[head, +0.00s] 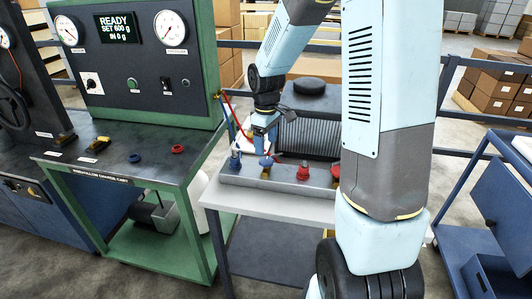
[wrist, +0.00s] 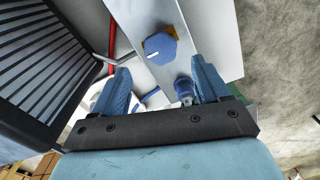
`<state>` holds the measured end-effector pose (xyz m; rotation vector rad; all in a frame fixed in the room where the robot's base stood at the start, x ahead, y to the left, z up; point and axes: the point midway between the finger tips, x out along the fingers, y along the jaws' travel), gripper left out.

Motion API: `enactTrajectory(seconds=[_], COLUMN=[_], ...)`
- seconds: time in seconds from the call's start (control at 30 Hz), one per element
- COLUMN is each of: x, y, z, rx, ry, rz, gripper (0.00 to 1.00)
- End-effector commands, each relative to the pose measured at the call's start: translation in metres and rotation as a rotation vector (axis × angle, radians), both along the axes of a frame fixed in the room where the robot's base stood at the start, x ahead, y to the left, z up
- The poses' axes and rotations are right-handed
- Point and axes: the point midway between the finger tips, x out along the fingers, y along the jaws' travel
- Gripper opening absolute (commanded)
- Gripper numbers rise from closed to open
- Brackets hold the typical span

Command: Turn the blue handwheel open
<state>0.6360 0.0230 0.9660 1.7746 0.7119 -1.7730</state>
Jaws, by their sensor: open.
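The blue handwheel (head: 266,161) sits on a brass-coloured valve on the trolley's grey block, directly below my gripper in the head view. In the wrist view the blue handwheel (wrist: 160,47) is a faceted knob with a white mark on its top. My gripper (wrist: 161,66) is open, with one blue finger on each side of the picture. The handwheel shows just beyond the gap between the fingertips, and the fingers do not appear to touch it. In the head view my gripper (head: 264,137) points down, its fingertips partly hard to make out.
A red handwheel (head: 304,171) stands right of the blue one, and a blue-topped fitting (head: 235,160) stands left. A ribbed dark unit (head: 310,138) stands close behind. A green charging cart (head: 130,150) with gauges is at left. A red hose (wrist: 112,50) runs beside the fittings.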

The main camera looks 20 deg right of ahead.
Motion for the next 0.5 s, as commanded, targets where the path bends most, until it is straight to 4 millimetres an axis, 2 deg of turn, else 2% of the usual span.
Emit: enactTrajectory(seconds=[0.2,0.33,0.5], x=[0.001,0.001,0.001], y=[0.000,0.000,0.000], z=[0.043,0.061,0.075], rx=[0.000,0.001,0.000], ry=[-0.004,-0.002,0.000], rz=[-0.001,-0.001,0.000], gripper=[0.75,0.75,0.75])
